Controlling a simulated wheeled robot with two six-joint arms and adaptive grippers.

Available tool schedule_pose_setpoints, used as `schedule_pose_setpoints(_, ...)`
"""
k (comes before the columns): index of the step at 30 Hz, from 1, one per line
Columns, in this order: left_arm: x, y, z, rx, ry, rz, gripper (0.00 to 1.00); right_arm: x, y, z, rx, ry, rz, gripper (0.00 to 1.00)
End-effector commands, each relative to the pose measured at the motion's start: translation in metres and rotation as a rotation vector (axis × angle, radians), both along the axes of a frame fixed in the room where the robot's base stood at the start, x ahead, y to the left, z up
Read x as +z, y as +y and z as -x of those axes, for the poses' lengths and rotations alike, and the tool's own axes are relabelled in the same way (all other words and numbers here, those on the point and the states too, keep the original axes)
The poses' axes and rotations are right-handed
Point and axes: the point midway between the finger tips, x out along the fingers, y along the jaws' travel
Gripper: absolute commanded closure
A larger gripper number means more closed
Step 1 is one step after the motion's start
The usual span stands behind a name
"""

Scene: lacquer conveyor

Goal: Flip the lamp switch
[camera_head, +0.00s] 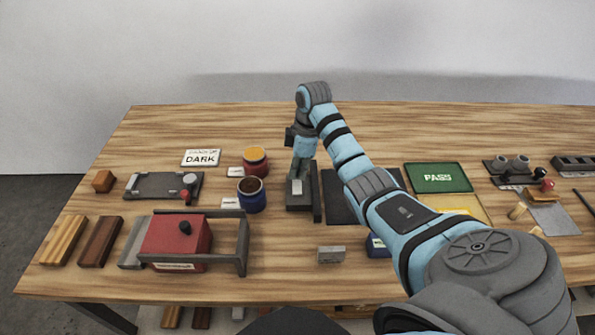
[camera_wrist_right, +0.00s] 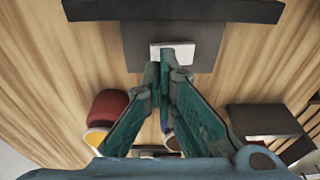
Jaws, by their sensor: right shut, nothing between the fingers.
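The switch is a white piece (camera_head: 297,187) on a dark grey base (camera_head: 299,202), near the middle of the table. In the right wrist view the white piece (camera_wrist_right: 172,48) lies just beyond the fingertips, on the grey base (camera_wrist_right: 205,45). My right gripper (camera_head: 297,177) points down over the switch. Its fingers (camera_wrist_right: 165,72) are together with nothing between them. The tips are at or very near the edge of the white piece; I cannot tell whether they touch it. I cannot tell which way the switch is tilted. My left gripper is not in view.
A blue pot (camera_head: 251,200) and a red pot (camera_head: 255,162) stand close left of the switch. A dark upright plate (camera_head: 317,190) borders it on the right. A red box (camera_head: 175,238) in a grey frame and a "DARK" card (camera_head: 201,158) are farther left. A green "PASS" panel (camera_head: 437,178) lies right.

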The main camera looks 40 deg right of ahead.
Motion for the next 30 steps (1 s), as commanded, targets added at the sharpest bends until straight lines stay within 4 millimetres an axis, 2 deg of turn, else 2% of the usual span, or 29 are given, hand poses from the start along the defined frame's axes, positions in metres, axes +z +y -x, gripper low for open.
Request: schedule_pose_setpoints(30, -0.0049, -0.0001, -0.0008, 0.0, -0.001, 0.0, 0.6, -0.01, 0.0001, -0.0002, 0.0, 0.0, 0.0, 1.0)
